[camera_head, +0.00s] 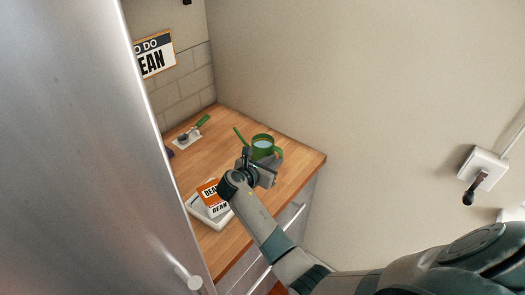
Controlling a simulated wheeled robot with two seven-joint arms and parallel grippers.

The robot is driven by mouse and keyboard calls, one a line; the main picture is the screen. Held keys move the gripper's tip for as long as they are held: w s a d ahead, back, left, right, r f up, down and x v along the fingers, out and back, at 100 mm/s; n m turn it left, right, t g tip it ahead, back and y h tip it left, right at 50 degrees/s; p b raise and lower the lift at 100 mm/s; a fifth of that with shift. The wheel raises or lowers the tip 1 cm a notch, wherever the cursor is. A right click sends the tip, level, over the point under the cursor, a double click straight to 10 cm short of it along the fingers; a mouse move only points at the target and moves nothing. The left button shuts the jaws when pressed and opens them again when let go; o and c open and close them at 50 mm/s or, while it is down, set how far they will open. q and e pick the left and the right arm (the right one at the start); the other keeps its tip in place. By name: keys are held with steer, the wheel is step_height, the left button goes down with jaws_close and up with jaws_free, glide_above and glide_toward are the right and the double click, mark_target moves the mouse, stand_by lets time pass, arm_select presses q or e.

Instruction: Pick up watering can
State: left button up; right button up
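A green watering can (263,142) stands upright on the wooden counter near the back wall. Its spout points up to the left and its handle is on the right. My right gripper (258,162) is right in front of the can and hides its lower part. The fingers look spread, but I cannot tell whether they touch the can. My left gripper is out of view.
A white tray (216,222) with an orange and white bean box (213,196) lies at the counter's front left. A green-handled tool (196,130) lies at the back left. A tall steel front (80,150) blocks the left. The wooden counter (300,163) is clear at right.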

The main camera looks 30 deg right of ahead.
steer(key=shift+w+d+f+p, duration=0.1)
steer(key=shift+d+f+p, duration=0.05)
steer(key=shift+d+p, duration=0.25)
steer(key=p+x, duration=0.1)
steer(key=x, duration=0.2)
steer(key=shift+d+f+p, duration=0.25)
steer(key=shift+p, duration=0.05)
steer(key=shift+w+d+f, duration=0.15)
steer(key=shift+d+f, duration=0.1)
jaws_close()
steer(key=shift+w+r, duration=0.1)
steer(key=shift+r, duration=0.3)
stand_by(1.6)
